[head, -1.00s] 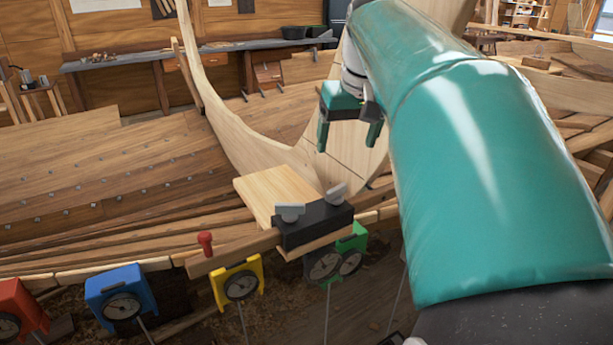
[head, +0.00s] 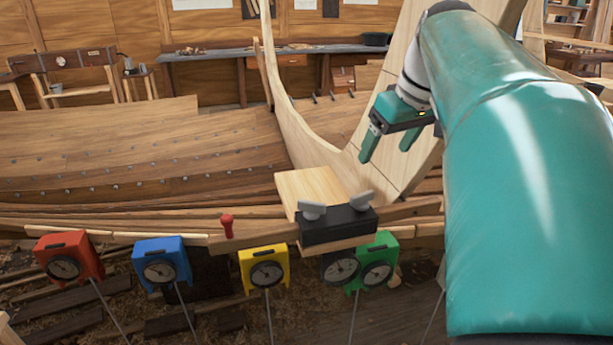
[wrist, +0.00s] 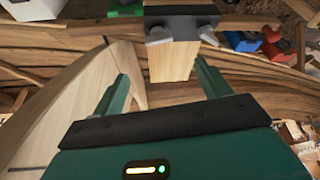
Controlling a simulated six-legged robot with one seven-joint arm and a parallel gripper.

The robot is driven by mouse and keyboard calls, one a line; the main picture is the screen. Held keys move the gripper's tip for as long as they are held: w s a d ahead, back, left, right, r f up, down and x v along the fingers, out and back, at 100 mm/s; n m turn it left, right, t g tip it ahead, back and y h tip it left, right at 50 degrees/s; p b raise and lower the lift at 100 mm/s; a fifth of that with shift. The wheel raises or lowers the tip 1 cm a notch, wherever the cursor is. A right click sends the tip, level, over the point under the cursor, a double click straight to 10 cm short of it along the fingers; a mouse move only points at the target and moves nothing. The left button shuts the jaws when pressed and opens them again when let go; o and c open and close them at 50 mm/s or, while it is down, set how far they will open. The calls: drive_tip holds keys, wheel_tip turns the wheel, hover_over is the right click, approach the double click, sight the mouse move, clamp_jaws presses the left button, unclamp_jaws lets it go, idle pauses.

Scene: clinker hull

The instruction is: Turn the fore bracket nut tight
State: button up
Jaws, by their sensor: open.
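A black bracket block (head: 338,225) sits at the hull's edge against a pale wooden board (head: 308,187). It carries two grey wing nuts, a left one (head: 312,210) and a right one (head: 362,200). I cannot tell which is the fore nut. In the wrist view the block (wrist: 182,12) is at the top, with its nuts (wrist: 160,35) and (wrist: 209,36) beyond my fingertips. My gripper (head: 388,145) is open and empty, above and right of the bracket in the head view, in front of the pale stem timber. Its fingers touch neither nut.
Red (head: 69,257), blue (head: 162,262), yellow (head: 264,268) and green (head: 376,262) boxes with dials hang along the plank edge. A red peg (head: 227,226) stands left of the bracket. The curved stem timber (head: 385,110) rises close behind my gripper. A bench (head: 220,55) stands far back.

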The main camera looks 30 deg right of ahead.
sight(363, 194)
drive_tip(key=x, duration=1.3)
drive_tip(key=shift+f, duration=0.3)
drive_tip(key=shift+d, duration=0.1)
drive_tip(key=shift+c, duration=0.3)
drive_tip(key=c, duration=0.9)
